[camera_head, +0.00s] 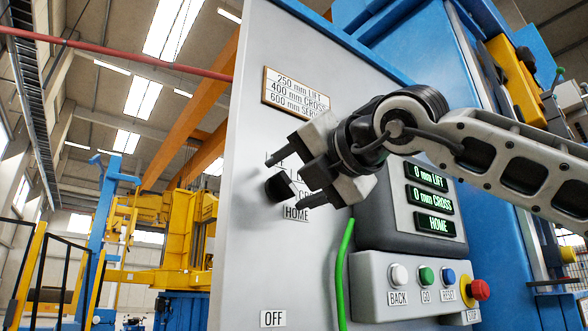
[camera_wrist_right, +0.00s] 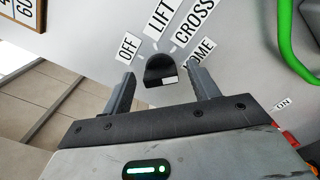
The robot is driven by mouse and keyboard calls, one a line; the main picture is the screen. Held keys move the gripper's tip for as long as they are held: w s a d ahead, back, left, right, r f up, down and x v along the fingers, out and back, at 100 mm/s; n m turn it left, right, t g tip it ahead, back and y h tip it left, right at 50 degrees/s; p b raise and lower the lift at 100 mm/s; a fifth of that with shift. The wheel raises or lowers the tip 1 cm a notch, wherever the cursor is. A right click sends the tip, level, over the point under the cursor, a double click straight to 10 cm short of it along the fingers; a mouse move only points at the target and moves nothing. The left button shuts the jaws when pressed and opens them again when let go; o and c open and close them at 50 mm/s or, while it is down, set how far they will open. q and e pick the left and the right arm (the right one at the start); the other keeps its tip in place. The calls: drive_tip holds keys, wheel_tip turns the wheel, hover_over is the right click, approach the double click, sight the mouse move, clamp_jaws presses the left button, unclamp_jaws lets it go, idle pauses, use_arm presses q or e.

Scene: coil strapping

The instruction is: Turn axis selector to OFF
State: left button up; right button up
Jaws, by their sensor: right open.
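The axis selector is a black knob (camera_head: 277,187) on the light grey panel, and it also shows in the right wrist view (camera_wrist_right: 160,70). The labels OFF (camera_wrist_right: 127,46), LIFT (camera_wrist_right: 160,18), CROSS (camera_wrist_right: 194,20) and HOME (camera_wrist_right: 198,54) fan around it. A white mark is on the knob's near side; I cannot tell which label it is set to. My right gripper (camera_head: 286,182) is open, with its fingertips on either side of the knob. Clear gaps show between fingers and knob in the wrist view. My left gripper is not in view.
A grey box with BACK, GO and RESET buttons (camera_head: 426,276) and a red stop button (camera_head: 480,290) sits lower right. Above it, a display (camera_head: 431,198) reads 0 mm LIFT, 0 mm CROSS, HOME. A green cable (camera_head: 344,270) rises below my gripper. Another OFF label (camera_head: 273,318) is lower down.

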drive_tip(key=shift+w, duration=0.15)
drive_tip(key=c, duration=1)
